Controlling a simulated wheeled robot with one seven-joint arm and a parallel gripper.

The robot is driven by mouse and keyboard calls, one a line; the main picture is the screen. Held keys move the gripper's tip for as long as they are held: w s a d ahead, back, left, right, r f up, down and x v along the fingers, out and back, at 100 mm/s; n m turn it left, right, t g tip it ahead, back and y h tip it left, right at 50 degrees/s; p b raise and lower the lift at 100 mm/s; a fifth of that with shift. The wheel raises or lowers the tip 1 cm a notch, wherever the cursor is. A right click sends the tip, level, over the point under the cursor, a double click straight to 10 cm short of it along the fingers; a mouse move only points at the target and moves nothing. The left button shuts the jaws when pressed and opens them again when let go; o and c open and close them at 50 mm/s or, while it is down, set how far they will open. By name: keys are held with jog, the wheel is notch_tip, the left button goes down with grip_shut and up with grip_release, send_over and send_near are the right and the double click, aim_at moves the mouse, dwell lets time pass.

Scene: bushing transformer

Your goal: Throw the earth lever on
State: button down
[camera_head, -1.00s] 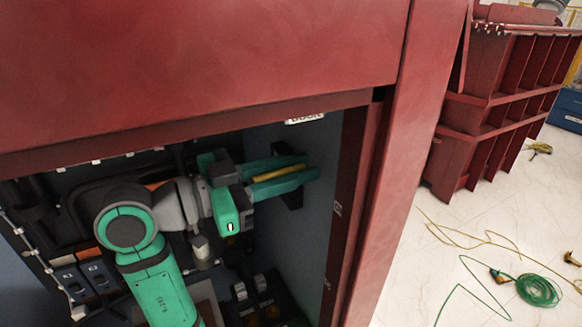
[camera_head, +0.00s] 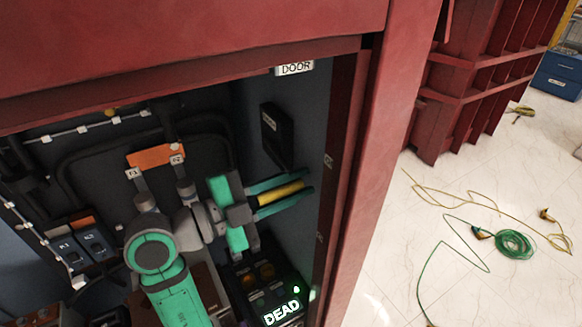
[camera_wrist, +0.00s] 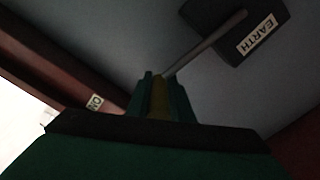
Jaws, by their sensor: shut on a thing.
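The earth lever's yellow handle (camera_head: 281,192) lies between the teal fingers of my gripper (camera_head: 283,191) inside the cabinet, beside its right inner wall. My gripper is shut on this handle. The lever's dark base box (camera_head: 277,134) is on that wall, above the gripper. In the wrist view, my gripper (camera_wrist: 158,97) holds the yellow handle (camera_wrist: 158,90). A grey rod (camera_wrist: 205,44) runs from it up to the dark box labelled EARTH (camera_wrist: 258,36). Part of the handle is hidden by the fingers.
A lit DEAD sign (camera_head: 282,313) with a green lamp is below the gripper. The red cabinet frame (camera_head: 355,190) edges the opening on the right. An orange part (camera_head: 155,156) and dark switches (camera_head: 85,243) are to the left. Cables (camera_head: 513,243) lie on the floor outside.

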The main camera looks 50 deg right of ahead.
jog(key=f+m, duration=0.1)
jog(key=f, duration=0.1)
jog(key=w+f+m, duration=0.1)
jog(key=f+m, duration=0.1)
jog(key=shift+d, duration=0.2)
jog(key=shift+w+d+f, duration=0.1)
jog(key=shift+w+f, duration=0.1)
jog(key=shift+f, duration=0.25)
jog(key=shift+w+d+f, duration=0.1)
jog(key=shift+w+f, duration=0.1)
jog(key=shift+f, duration=0.35)
jog(key=c, duration=1.6)
grip_release()
jog(key=shift+w, duration=0.1)
jog(key=shift+c, duration=0.2)
jog(key=shift+w+a, duration=0.1)
jog(key=v, duration=1)
jog(key=shift+a, duration=0.3)
